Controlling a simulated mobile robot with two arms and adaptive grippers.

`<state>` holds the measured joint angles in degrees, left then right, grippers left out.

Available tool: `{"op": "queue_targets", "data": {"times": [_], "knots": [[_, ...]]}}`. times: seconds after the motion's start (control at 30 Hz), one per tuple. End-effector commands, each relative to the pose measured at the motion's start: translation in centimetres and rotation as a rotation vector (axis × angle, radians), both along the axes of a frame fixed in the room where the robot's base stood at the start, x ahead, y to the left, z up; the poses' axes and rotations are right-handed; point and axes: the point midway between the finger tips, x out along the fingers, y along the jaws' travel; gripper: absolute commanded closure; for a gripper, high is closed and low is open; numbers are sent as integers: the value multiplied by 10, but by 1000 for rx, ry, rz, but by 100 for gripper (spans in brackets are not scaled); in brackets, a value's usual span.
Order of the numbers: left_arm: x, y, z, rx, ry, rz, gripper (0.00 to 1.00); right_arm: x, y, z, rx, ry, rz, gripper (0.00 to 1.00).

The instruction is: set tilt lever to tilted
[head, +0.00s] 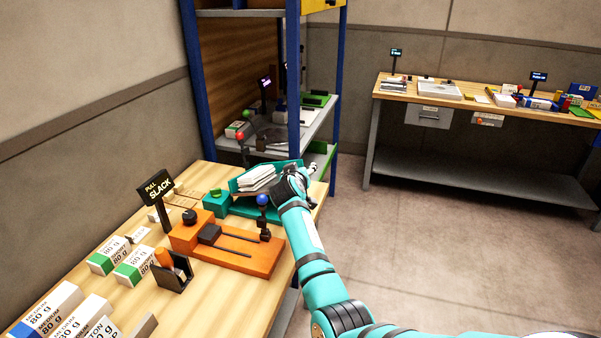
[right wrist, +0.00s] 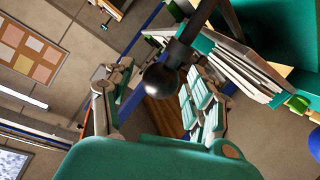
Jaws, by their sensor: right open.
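A lever with a dark ball knob (right wrist: 160,80) on a black rod (right wrist: 180,50) shows in the right wrist view, beside a teal tray with paper. I take it for the tilt lever; its state cannot be told. My right gripper (right wrist: 155,98) is open, with a finger on each side of the knob; contact is not clear. In the head view my right gripper (head: 294,182) is at the right side of the teal tray (head: 228,206), which holds a white paper stack (head: 257,178). The knob is hidden there. My left gripper is not in view.
An orange device (head: 235,262) with a blue-knobbed lever (head: 263,200) stands in front of the tray. A shelf rack stands behind.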

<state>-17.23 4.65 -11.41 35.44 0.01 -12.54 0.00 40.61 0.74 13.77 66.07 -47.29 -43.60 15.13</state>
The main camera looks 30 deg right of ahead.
Motion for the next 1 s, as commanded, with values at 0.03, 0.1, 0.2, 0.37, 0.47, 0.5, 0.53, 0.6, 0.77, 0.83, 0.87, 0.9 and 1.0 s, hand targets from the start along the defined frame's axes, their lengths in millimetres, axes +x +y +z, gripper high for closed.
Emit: {"op": "queue_targets", "data": {"times": [0.03, 0.1, 0.2, 0.37, 0.47, 0.5, 0.53, 0.6, 0.77, 0.83, 0.87, 0.9, 1.0], "knots": [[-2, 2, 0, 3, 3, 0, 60, -1, 1, 0, 0, 0, 0, 44], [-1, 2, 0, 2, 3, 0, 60, -3, 3, 1, 0, 0, 0, 44], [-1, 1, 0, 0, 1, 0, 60, -10, 9, 4, 0, -1, 0, 44], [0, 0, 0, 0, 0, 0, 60, -30, 27, 13, 2, -3, 2, 44], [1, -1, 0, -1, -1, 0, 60, -45, 40, 19, 3, -2, 1, 44], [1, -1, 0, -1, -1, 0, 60, -50, 44, 22, 2, -2, 3, 44], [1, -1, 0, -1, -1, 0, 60, -55, 48, 24, 3, -2, 1, 44], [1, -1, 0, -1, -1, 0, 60, -64, 56, 28, 2, -2, 3, 44], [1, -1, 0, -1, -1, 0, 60, -79, 69, 36, 1, -1, 1, 44], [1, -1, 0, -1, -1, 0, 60, -83, 72, 37, -1, 0, 2, 44], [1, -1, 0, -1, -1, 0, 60, -84, 73, 38, -1, 0, 2, 44], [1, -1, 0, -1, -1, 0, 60, -85, 74, 38, -1, 0, 2, 44], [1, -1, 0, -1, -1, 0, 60, -86, 75, 39, -1, 0, 2, 44]]}}
